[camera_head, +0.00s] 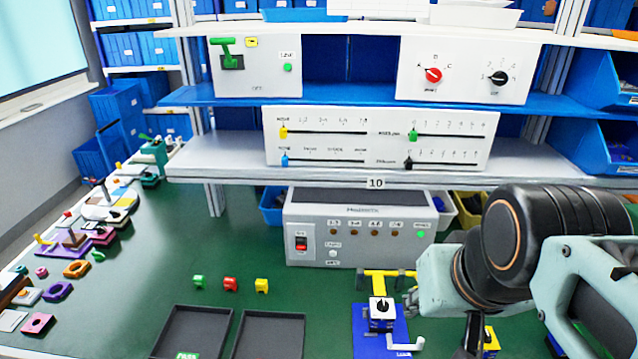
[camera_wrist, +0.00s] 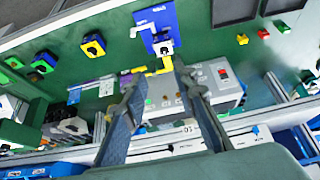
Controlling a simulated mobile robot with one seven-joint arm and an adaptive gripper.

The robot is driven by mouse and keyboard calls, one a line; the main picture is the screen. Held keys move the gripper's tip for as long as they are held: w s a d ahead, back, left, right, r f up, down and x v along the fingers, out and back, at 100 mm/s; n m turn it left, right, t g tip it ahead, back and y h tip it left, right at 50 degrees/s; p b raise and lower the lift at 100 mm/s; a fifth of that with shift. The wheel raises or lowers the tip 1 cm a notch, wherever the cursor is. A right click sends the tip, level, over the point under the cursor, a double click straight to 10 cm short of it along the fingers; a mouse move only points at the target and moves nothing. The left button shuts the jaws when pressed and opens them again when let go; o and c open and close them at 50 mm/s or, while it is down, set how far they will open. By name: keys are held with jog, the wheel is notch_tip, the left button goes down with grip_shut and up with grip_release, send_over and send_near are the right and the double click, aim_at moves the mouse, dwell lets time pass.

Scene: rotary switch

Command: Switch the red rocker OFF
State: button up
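The red rocker (camera_head: 301,243) is a small switch in a dark frame on the left of the front face of a grey control box (camera_head: 360,255). Its red part shows at the bottom, below a dark upper part. It also shows in the wrist view as a small red patch (camera_wrist: 223,74) on the box (camera_wrist: 215,88), right of my fingers. My gripper (camera_wrist: 158,76) is open and empty in the wrist view, with its two fingers wide apart. It is apart from the rocker. In the head view my arm fills the lower right, and the fingers are not clearly seen.
A blue fixture (camera_head: 381,330) with a white crank handle and yellow bar stands in front of the box. Two dark trays (camera_head: 270,335) and small green, red and yellow blocks (camera_head: 230,284) lie front left. A shelf (camera_head: 230,160) overhangs the box. The green bench before the rocker is clear.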

grip_shut()
dwell(1.4)
